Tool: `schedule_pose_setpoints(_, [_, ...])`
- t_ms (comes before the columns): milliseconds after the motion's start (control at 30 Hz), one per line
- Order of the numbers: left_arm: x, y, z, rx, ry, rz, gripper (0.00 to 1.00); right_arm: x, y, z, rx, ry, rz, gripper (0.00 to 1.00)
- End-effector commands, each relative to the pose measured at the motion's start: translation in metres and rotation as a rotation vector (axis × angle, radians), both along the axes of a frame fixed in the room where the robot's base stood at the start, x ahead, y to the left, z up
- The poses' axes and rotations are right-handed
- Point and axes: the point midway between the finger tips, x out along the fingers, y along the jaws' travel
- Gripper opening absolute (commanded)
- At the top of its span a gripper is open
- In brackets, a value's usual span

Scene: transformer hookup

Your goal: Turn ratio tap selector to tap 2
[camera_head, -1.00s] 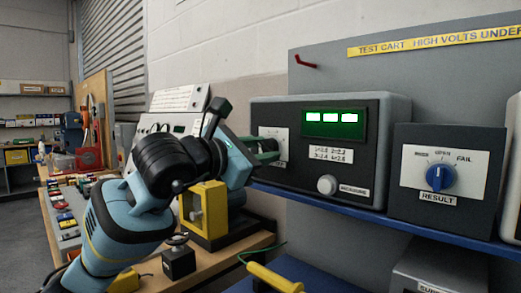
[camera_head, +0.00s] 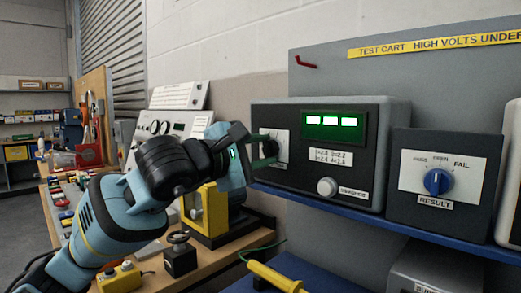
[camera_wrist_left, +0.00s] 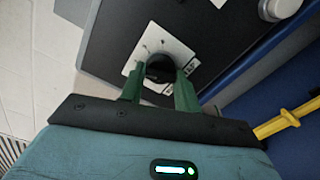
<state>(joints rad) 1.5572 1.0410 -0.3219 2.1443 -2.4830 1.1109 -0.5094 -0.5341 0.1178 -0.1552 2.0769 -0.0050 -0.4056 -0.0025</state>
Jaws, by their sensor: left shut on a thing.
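The ratio meter (camera_head: 390,115) is a dark box with a lit green display and stands on the blue cart shelf. Its tap selector (camera_head: 270,146) is a dark knob on a white plate at the left of its face, mostly hidden by my gripper in the head view. My left gripper (camera_head: 262,156) reaches it from the left. In the left wrist view, its green fingers (camera_wrist_left: 160,88) are shut on the dark selector knob (camera_wrist_left: 159,68), one on each side. The white plate (camera_wrist_left: 172,46) shows around the knob. My right gripper is not in view.
A white measure knob (camera_head: 327,187) sits at the lower right of the meter face. The result box (camera_head: 450,150) with a blue knob stands to the right. A yellow-handled probe (camera_head: 275,276) lies below the shelf. A yellow-framed device (camera_head: 208,210) stands close under my left arm.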

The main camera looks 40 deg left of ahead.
Motion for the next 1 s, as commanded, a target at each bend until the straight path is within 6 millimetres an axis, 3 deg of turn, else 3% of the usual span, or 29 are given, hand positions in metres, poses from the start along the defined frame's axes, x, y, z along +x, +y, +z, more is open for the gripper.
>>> schedule_pose_setpoints(500, [0.0001,0.0000,-0.0005,0.025,-0.001,0.001,0.09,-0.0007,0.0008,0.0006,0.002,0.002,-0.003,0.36])
schedule_pose_setpoints(533, [0.0001,0.0000,-0.0005,0.024,-0.001,0.001,0.33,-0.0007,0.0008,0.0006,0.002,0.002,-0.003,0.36])
schedule_pose_setpoints(667, [0.0001,-0.0001,-0.0004,0.024,-0.001,0.000,0.50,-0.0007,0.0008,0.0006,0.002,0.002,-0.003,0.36])
schedule_pose_setpoints(1000, [-0.0021,0.0003,-0.0002,0.024,-0.002,0.000,0.53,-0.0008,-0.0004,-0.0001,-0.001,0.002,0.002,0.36])
